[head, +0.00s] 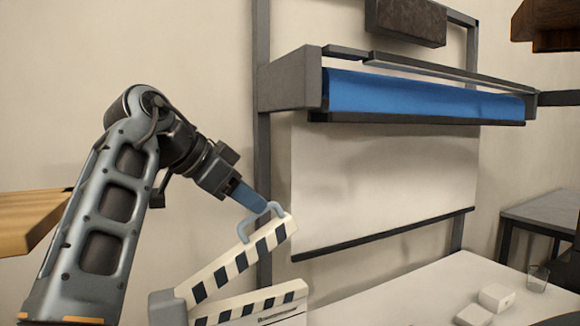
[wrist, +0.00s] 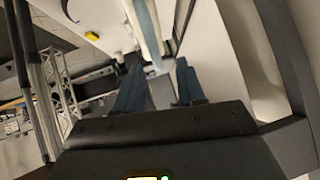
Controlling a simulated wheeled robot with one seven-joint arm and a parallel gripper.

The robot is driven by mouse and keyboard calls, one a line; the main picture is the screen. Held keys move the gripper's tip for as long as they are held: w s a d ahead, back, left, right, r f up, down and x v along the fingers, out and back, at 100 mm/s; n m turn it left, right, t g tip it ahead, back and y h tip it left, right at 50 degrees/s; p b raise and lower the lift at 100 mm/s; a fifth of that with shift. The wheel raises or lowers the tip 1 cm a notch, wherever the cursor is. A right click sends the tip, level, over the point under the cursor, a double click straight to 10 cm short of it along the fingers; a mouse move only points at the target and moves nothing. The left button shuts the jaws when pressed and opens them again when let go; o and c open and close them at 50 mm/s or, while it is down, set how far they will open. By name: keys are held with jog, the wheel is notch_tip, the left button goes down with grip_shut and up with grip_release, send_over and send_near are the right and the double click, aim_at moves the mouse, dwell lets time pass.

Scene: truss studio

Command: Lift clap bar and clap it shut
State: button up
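The clapperboard stands at the bottom middle of the head view. Its striped clap bar (head: 240,265) is tilted up from a grey hinge block (head: 167,307) at the left, leaving a wedge-shaped gap above the striped lower edge (head: 250,305) of the board. A light blue handle loop (head: 275,209) sits at the bar's raised right end. My gripper (head: 256,205) reaches down to this handle from the upper left. In the wrist view my gripper's fingers (wrist: 160,85) are apart, with a pale blue-grey strip between and beyond them. Contact with the handle is unclear.
A blue roll in a grey housing (head: 420,97) and a white panel (head: 375,180) are on the wall behind. A wooden shelf (head: 30,222) is at left.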

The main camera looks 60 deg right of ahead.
jog(key=shift+r, duration=0.9)
jog(key=s+d+r+b, duration=0.2)
jog(key=s+d+r, duration=0.5)
jog(key=s+d, duration=0.1)
jog(key=shift+s, duration=0.3)
jog(key=shift+f, duration=0.1)
